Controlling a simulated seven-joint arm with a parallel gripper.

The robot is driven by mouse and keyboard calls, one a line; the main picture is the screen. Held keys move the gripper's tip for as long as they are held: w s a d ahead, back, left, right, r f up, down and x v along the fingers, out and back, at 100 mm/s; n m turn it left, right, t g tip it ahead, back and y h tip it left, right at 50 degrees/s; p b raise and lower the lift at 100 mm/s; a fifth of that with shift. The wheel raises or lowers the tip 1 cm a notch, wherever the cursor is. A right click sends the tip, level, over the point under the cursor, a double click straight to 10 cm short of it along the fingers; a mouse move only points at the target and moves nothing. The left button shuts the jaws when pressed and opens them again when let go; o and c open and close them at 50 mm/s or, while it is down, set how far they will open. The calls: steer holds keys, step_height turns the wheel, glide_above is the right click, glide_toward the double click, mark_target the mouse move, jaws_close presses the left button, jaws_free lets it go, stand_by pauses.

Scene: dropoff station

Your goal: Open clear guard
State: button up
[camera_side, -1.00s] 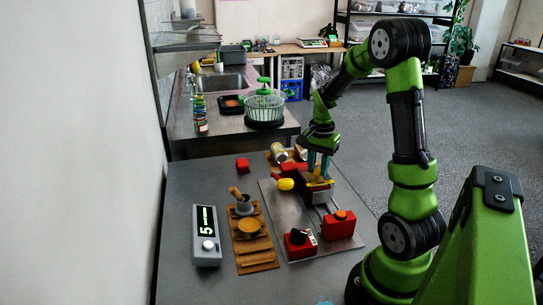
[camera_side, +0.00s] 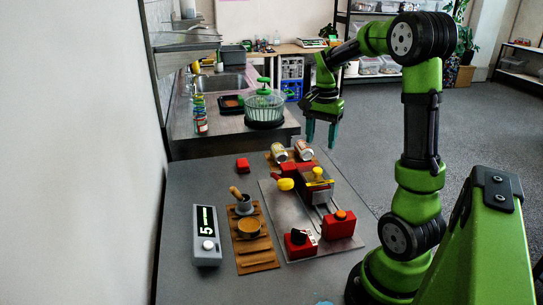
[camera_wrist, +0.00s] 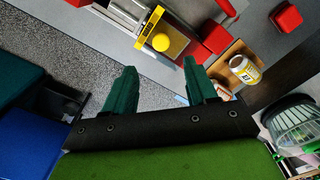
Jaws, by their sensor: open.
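The red machine (camera_side: 308,191) stands on a grey metal plate (camera_side: 275,208). A yellow-edged part with a yellow knob (camera_side: 317,173) sits on top of it. In the wrist view I see the yellow edge bar (camera_wrist: 149,26) and the round yellow knob (camera_wrist: 161,42) beside a grey box-like part. The guard's clear panel is hard to make out, so I cannot tell its angle. My gripper (camera_side: 320,146) is open and empty, above and behind the machine, apart from the knob. In the wrist view its two green fingers (camera_wrist: 160,68) are spread with nothing between them.
A yellow-headed red handle (camera_side: 286,184) sticks out left. Red boxes with a black knob (camera_side: 299,237) and an orange button (camera_side: 340,215) stand in front. A grey display unit (camera_side: 207,235) is at left.

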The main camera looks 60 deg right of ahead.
step_height(320, 180, up, 7)
steer(key=shift+r, duration=0.2)
stand_by(0.3)
steer(key=s+a+f+n+t+y, duration=0.1)
steer(key=a+n, duration=0.6)
steer(key=a, duration=0.7)
steer(key=s+a+n+t+y, duration=0.1)
steer(key=s+a+n+t, duration=0.2)
steer(key=a, duration=1.1)
steer(key=n+t, duration=0.3)
steer(key=n, duration=0.1)
steer(key=shift+f, duration=0.4)
